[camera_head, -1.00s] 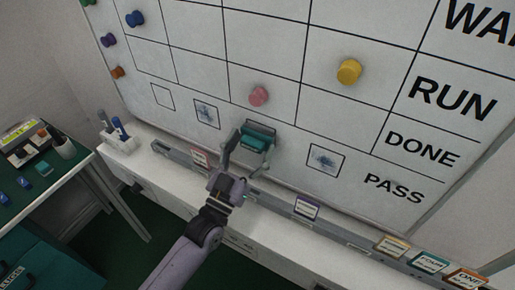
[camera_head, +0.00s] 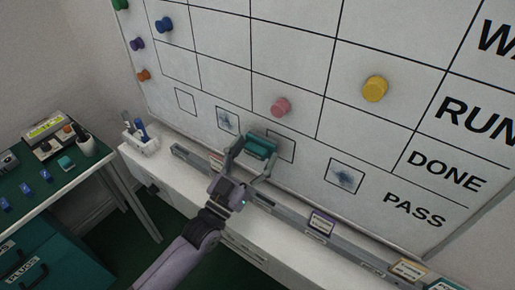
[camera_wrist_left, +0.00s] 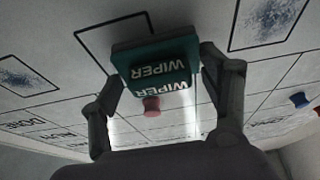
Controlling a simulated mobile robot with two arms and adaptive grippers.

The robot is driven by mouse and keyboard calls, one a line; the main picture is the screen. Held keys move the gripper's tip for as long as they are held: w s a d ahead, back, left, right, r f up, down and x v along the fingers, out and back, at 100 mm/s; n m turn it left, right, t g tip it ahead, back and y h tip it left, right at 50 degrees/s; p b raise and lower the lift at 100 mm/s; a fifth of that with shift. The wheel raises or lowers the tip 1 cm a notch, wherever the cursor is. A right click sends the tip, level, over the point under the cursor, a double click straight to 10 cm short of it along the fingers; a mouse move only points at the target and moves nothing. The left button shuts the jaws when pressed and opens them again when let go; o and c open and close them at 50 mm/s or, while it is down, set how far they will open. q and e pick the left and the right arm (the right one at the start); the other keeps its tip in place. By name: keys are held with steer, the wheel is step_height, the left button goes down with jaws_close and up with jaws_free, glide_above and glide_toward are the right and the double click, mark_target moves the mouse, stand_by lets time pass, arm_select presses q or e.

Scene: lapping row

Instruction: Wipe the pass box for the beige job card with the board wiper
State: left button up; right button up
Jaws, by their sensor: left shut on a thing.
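My left gripper (camera_head: 247,168) is shut on the teal board wiper (camera_head: 262,146) in front of the whiteboard's bottom row. In the left wrist view, the wiper (camera_wrist_left: 155,62) shows the word WIPER. I cannot tell whether its pad touches the board. The wiper partly covers a pass box (camera_head: 288,150) whose visible part looks clean. The pass box to its left (camera_head: 227,120) and the one to its right (camera_head: 344,176) hold dark blue smudges. The leftmost box (camera_head: 185,101) is clean. A tan card (camera_head: 408,269) on the ledge may be the beige job card. My right gripper is out of view.
A grey ledge (camera_head: 360,252) below the board holds several cards, including a purple-edged one (camera_head: 322,222). Round magnets, pink (camera_head: 280,106) and yellow (camera_head: 375,88), sit on the board. A pen holder (camera_head: 140,138) and a green-topped table (camera_head: 60,190) stand at left.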

arm_select(q)
steer(key=shift+s+a+r+p, duration=0.1)
steer(key=shift+s+a+p, duration=0.2)
steer(key=shift+s+a, duration=0.25)
steer(key=shift+s+a+r+p, duration=0.1)
steer(key=shift+s+a+p, duration=0.2)
steer(key=shift+s, duration=0.4)
steer(key=shift+v, duration=0.9)
steer(key=shift+s+a+r, duration=0.1)
steer(key=shift+s+r, duration=0.05)
steer(key=shift+r, duration=0.05)
steer(key=shift+s+a+p, duration=0.7)
steer(key=shift+s+a, duration=0.15)
steer(key=shift+s, duration=0.3)
